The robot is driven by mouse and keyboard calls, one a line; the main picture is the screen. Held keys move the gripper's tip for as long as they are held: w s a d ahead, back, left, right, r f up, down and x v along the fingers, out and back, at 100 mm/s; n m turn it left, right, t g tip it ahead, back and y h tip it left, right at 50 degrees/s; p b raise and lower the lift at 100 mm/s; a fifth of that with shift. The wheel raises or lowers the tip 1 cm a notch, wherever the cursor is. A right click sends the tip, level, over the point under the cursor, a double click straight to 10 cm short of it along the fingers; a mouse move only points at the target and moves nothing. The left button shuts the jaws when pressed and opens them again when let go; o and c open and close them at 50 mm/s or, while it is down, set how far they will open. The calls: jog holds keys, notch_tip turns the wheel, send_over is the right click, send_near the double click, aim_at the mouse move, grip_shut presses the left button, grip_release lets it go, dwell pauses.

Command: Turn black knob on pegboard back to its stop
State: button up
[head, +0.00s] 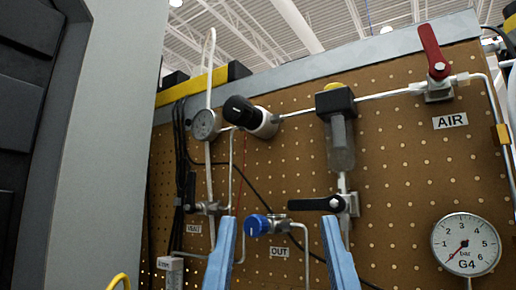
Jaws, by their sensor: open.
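The black knob (240,111) sits on a white cylindrical body (265,122) in the pipe line, on the upper left of the brown pegboard (400,170). It points left and toward me. My gripper (280,222) shows at the bottom of the head view as two blue fingers, spread wide apart with nothing held between them. The fingertips are below the black knob in the picture and do not touch it. Any mark showing the knob's turn is too small to tell.
Left of the knob is a small gauge (205,124). Right are a black-topped filter (336,130) and red lever (433,52). Below are a blue knob (258,225), a black lever (316,204) and gauge G4 (466,244). A grey panel (105,150) stands left.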

jog(key=w+a+r+g+p, duration=0.1)
jog(key=w+r+g+p, duration=0.15)
jog(key=r+p, duration=1.2)
jog(key=w+a+p, duration=0.1)
jog(key=w+p, duration=0.1)
jog(key=p, duration=0.1)
jog(key=w+a+m+g+h+p, duration=0.1)
jog(key=w+p, duration=0.1)
jog(key=p, duration=0.2)
jog(key=w+m+g+h+p, duration=0.1)
jog(key=w+p, duration=0.2)
jog(key=p, duration=0.1)
jog(key=shift+a+r+g, duration=0.15)
jog(key=shift+a+g, duration=0.1)
jog(key=shift+a, duration=0.15)
jog(key=m+g+h+p, duration=0.4)
jog(key=g+h+p, duration=0.3)
jog(key=p, duration=2.5)
send_near(232, 108)
jog(key=p+x, duration=0.4)
jog(key=x, duration=0.5)
jog(key=shift+r+p, duration=0.15)
jog(key=shift+p, duration=0.2)
jog(key=shift+x, duration=0.8)
jog(key=shift+c, duration=0.2)
